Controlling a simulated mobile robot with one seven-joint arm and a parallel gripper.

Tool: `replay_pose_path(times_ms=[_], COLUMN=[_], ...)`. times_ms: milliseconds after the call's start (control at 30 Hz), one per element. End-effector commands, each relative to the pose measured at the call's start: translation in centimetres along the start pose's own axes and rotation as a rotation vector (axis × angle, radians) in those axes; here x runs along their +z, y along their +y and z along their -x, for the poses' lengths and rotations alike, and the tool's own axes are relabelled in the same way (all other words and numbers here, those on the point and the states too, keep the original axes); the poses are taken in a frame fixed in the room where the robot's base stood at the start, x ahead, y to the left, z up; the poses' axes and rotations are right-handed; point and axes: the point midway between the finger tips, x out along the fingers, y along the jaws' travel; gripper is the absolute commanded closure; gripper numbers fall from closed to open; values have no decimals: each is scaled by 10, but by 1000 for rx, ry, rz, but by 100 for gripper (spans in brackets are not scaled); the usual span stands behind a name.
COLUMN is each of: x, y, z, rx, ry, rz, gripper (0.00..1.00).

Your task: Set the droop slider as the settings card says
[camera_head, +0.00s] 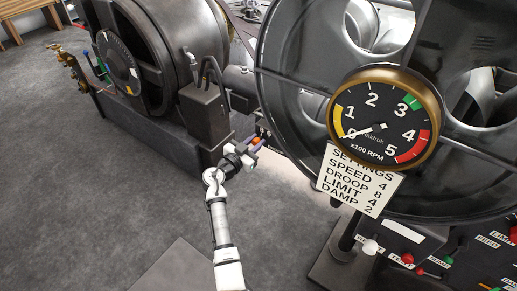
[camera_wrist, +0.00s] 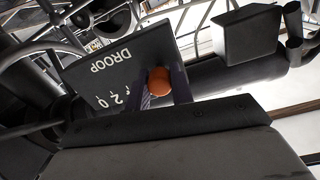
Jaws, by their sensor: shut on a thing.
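The settings card (camera_head: 358,180) hangs below a dial gauge and reads SPEED 4, DROOP 8, LIMIT 4, DAMP 2. The droop slider's orange knob (camera_wrist: 159,81) sits at the dark panel marked DROOP (camera_wrist: 125,62) in the wrist view. The small scale figures near the panel's lower left show 0, 2 and what looks like 4; higher figures are hidden behind my finger. My gripper (camera_wrist: 162,88) is shut on the knob, a finger on each side. In the head view the orange knob (camera_head: 255,140) shows at the gripper tip. The exact setting cannot be read.
The gauge (camera_head: 384,118) and a large spoked wheel (camera_head: 285,110) stand to the right. A dark machine with a box (camera_head: 204,112) stands behind my gripper. A control desk with knobs (camera_head: 408,258) is at lower right. Open grey floor (camera_head: 100,200) lies left.

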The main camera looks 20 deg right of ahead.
Motion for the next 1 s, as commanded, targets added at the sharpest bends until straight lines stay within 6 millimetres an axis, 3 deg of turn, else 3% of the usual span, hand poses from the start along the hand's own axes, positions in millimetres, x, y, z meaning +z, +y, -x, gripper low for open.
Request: replay_pose_path(times_ms=[267, 300, 433, 767, 867, 1000], x=[-2, -2, -2, 0, 1, 2], y=[-5, -6, -5, -3, -3, -3], z=[1, 1, 1, 3, 12, 39], rx=[-12, -13, -11, -8, -7, -11], ry=[0, 0, 0, 0, -1, -1], rz=[-3, -3, -2, -1, 0, -2], gripper=[100, 73, 56, 55, 55, 55])
